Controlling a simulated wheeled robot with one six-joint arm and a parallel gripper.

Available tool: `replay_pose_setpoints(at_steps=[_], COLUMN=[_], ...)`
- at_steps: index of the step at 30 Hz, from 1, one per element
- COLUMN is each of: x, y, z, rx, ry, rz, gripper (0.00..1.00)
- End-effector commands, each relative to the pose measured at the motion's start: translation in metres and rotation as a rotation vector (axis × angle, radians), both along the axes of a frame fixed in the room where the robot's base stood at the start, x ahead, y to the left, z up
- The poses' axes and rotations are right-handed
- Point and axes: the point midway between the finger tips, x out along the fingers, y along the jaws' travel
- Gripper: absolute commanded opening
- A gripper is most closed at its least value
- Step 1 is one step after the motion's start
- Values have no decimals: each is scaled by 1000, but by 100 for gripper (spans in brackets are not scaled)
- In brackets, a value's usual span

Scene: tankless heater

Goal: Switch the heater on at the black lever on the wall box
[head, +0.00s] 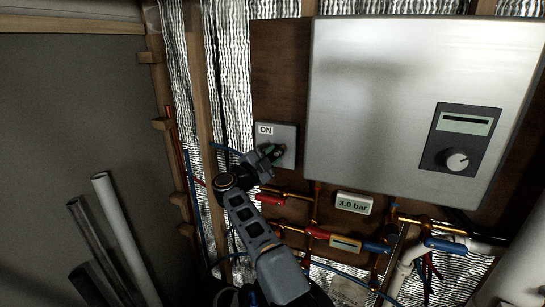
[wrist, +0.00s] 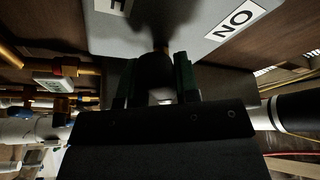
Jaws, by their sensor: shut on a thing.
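The grey wall box (head: 288,132) is left of the heater, with a white ON label at its upper left. My gripper (head: 277,151) is at the front of this box, below and right of the label. In the wrist view the box face (wrist: 190,22) fills the top, with ON at right and a cut-off label ending in F at left. The black lever (wrist: 155,70) stands between my green-padded fingers (wrist: 156,80), which are shut on it. In the head view my gripper hides the lever, so its exact angle is unclear. The large silver heater (head: 400,85) hangs to the right.
The heater's dark panel (head: 461,139) has a display and a round knob. Below are pipes with a red valve handle (head: 270,199) and a 3.0 bar gauge (head: 353,204). Loose grey and white pipes (head: 122,225) stand at left. Wooden studs (head: 190,90) are left of the box.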

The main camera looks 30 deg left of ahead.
Motion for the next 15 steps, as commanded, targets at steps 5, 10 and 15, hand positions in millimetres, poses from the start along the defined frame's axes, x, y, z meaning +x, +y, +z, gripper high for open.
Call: replay_pose_setpoints(at_steps=[5, 10, 15], x=[-1, -2, -2], y=[0, -1, -1], z=[0, 0, 2], rx=[41, 67, 80], ry=[3, 7, 5], rz=[4, 5, 6], gripper=[6, 6, 6])
